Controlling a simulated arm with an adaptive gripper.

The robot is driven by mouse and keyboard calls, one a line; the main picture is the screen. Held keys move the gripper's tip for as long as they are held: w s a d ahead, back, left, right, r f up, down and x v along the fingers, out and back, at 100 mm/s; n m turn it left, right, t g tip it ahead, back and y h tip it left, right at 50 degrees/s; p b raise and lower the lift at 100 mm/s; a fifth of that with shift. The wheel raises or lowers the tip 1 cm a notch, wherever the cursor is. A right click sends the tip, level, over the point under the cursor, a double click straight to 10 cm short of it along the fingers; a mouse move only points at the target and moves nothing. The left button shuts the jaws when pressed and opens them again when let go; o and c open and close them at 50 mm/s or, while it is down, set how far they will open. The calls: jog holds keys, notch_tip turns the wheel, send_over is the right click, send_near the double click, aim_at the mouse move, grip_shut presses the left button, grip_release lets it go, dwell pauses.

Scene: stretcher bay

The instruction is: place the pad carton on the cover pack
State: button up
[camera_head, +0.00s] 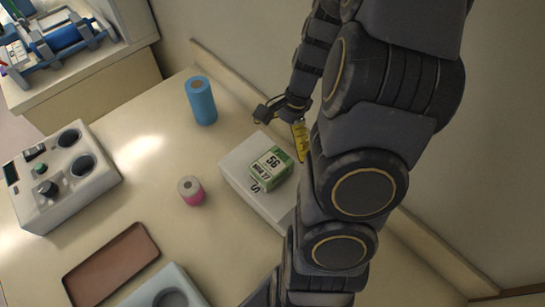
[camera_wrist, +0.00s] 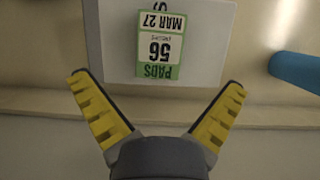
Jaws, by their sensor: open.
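The pad carton (camera_head: 271,168) is a small green and white box marked 56 and MAR 27. It lies flat on top of the white cover pack (camera_head: 236,158). In the wrist view the carton (camera_wrist: 160,45) sits close to the near edge of the cover pack (camera_wrist: 110,45), with its PADS label showing upside down. My gripper (camera_head: 300,148) is beside the back end of the pack, partly hidden by my arm. In the wrist view my gripper (camera_wrist: 157,86) has its yellow fingers spread wide, with nothing between them and apart from the carton.
A blue roll (camera_head: 201,101) stands behind the pack, and a pink roll (camera_head: 191,191) stands left of it. A grey control box (camera_head: 75,195) and a brown tray (camera_head: 112,262) are on the left. The wall runs close behind my arm. Clear counter lies around the rolls.

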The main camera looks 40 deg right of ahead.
jog(key=v, duration=0.3)
jog(key=shift+r, duration=0.1)
jog(key=s+a+r+n+g+h, duration=0.1)
jog(key=a+r+n, duration=0.55)
jog(key=a, duration=0.35)
jog(key=s+a+r+n+h, duration=0.3)
jog(key=s+a+n, duration=0.5)
jog(key=s+n, duration=0.2)
jog(key=shift+s+n+g, duration=0.2)
jog(key=shift+n+g, duration=0.2)
jog(key=shift+n, duration=0.35)
